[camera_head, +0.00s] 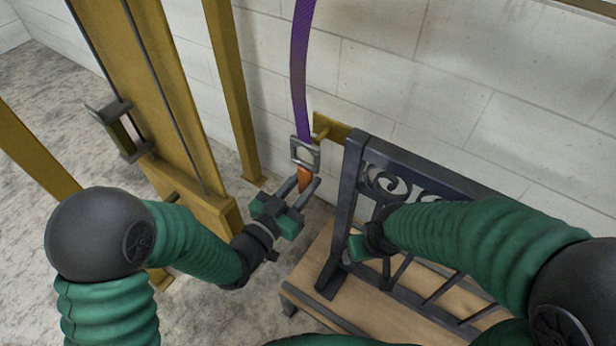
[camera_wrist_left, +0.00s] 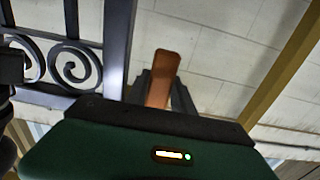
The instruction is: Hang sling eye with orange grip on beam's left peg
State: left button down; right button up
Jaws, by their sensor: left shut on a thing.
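The purple sling (camera_head: 301,70) comes down from above the head view and ends in a grey metal eye (camera_head: 316,156). The orange grip (camera_head: 304,178) is just below the eye. My left gripper (camera_head: 306,184) is shut on the orange grip, which also shows between its fingers in the left wrist view (camera_wrist_left: 163,75). The yellow beam (camera_head: 336,128) shows behind the gate's top left corner, with a peg (camera_head: 321,134) at its left end. The eye is just below and left of the peg; I cannot tell whether they touch. My right gripper (camera_head: 358,247) is at the gate's left post, its fingers mostly hidden.
The dark scrollwork gate (camera_head: 352,190) stands on a wooden pallet (camera_head: 320,265) right of my left gripper. Yellow posts (camera_head: 232,90) rise at the left, one with a bracket (camera_head: 118,130). A pale block wall (camera_head: 420,80) is close behind.

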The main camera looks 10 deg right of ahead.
pick_arm(q)
jog(key=shift+s+a, duration=0.1)
jog(key=shift+v, duration=2.45)
